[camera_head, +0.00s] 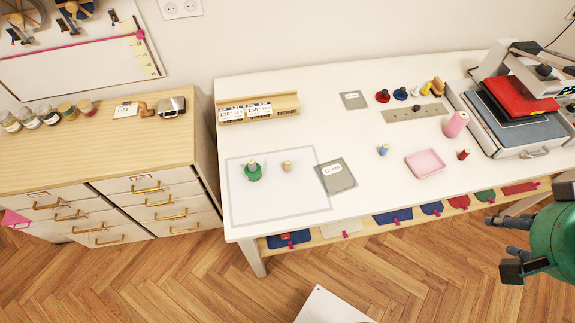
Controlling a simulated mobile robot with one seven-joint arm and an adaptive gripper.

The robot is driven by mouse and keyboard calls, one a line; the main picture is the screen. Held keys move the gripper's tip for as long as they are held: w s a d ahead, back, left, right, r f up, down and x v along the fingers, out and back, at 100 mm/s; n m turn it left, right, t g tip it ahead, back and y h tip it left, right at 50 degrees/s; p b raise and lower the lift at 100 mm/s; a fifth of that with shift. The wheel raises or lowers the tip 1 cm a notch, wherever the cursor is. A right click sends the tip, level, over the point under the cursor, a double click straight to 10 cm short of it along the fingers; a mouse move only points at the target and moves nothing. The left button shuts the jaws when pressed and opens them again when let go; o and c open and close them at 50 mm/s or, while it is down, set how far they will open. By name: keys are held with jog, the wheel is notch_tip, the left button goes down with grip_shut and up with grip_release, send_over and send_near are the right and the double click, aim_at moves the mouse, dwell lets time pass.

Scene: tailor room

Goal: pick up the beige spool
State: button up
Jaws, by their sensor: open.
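A small beige spool (287,166) stands upright on the white sheet (290,205) at the left end of the white table. A green spool (253,172) stands just to its left on the same sheet, apart from it. My gripper (514,247) is at the lower right, over the floor in front of the table, far from the beige spool. It is open, with nothing seen between its fingers.
A grey card (336,176) lies right of the beige spool. A wooden label holder (259,108) stands behind it. Further right are a pink tray (425,164), a blue spool (384,150), a pink spool (456,124) and a press (520,105). The front middle of the table is clear.

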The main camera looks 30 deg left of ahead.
jog(key=w+a+f+n+g+p, duration=0.1)
jog(key=w+a+f+n, duration=0.1)
jog(key=w+a+n, duration=0.5)
jog(key=w+a+f+n+g+y, duration=0.1)
jog(key=w+a+f+n, duration=0.15)
jog(key=a+n, duration=0.5)
jog(key=w+a+f+n+g+p, duration=0.1)
jog(key=w+a+n, duration=0.4)
jog(key=a, duration=0.5)
jog(key=n+g+h, duration=0.1)
jog(key=n+g, duration=0.2)
jog(key=n, duration=1.3)
send_over(288, 166)
notch_tip(288, 166, down, 19)
jog(key=shift+w+a+r+p, duration=0.2)
jog(key=shift+w+a+p, duration=0.15)
jog(key=shift+p, duration=0.05)
notch_tip(288, 166, down, 9)
jog(key=shift+r+b, duration=0.2)
jog(key=shift+b, duration=0.25)
